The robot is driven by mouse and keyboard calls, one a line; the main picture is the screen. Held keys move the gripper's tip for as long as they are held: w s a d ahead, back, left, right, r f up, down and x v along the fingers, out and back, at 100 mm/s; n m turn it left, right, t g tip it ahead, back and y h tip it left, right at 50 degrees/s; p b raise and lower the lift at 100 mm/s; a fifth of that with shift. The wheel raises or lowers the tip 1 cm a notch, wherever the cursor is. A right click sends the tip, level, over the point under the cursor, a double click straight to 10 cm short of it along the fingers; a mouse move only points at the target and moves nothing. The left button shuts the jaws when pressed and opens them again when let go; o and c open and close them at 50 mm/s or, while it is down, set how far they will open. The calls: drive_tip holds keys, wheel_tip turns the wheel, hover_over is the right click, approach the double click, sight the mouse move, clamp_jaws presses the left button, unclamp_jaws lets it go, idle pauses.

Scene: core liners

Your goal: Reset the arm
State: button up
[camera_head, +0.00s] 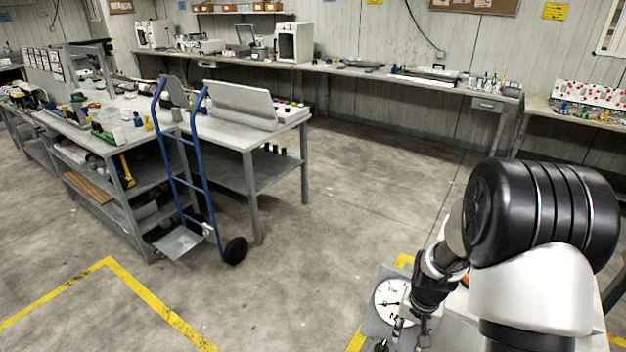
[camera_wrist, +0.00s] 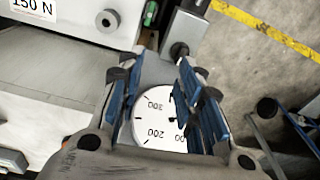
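My gripper (camera_head: 412,312) is at the lower right of the head view, at the end of my bent arm, beside a white round dial gauge (camera_head: 388,297). In the wrist view my gripper (camera_wrist: 158,78) has its two blue-padded fingers spread apart, with nothing held between them. The dial (camera_wrist: 158,120), with black numbers, shows between and beyond the fingers. My arm hides part of the bench or machine below it in the head view.
A grey machine with a "150 N" label (camera_wrist: 33,8) lies close to the fingers. A blue hand truck (camera_head: 190,170) stands by a grey table (camera_head: 240,135). Yellow floor lines (camera_head: 160,305) cross the open concrete floor. Wall benches run along the back.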

drive_tip(key=s+a+r+n+t, duration=0.1)
drive_tip(key=s+a+r, duration=0.25)
drive_tip(key=r, duration=0.65)
drive_tip(key=s+a+r+n+t, duration=0.15)
drive_tip(key=s+r, duration=0.25)
drive_tip(key=r, duration=0.5)
drive_tip(key=s+a+r+n, duration=0.1)
drive_tip(key=s+r, duration=0.1)
drive_tip(key=s, duration=0.2)
drive_tip(key=s+a+r+n, duration=0.1)
drive_tip(key=s+a+r, duration=0.1)
drive_tip(key=s, duration=0.3)
drive_tip(key=s+a+r+n+t, duration=0.1)
drive_tip(key=s+a+r, duration=0.1)
drive_tip(key=s+r, duration=0.2)
drive_tip(key=shift+s, duration=0.6)
drive_tip(key=shift+a+r, duration=0.1)
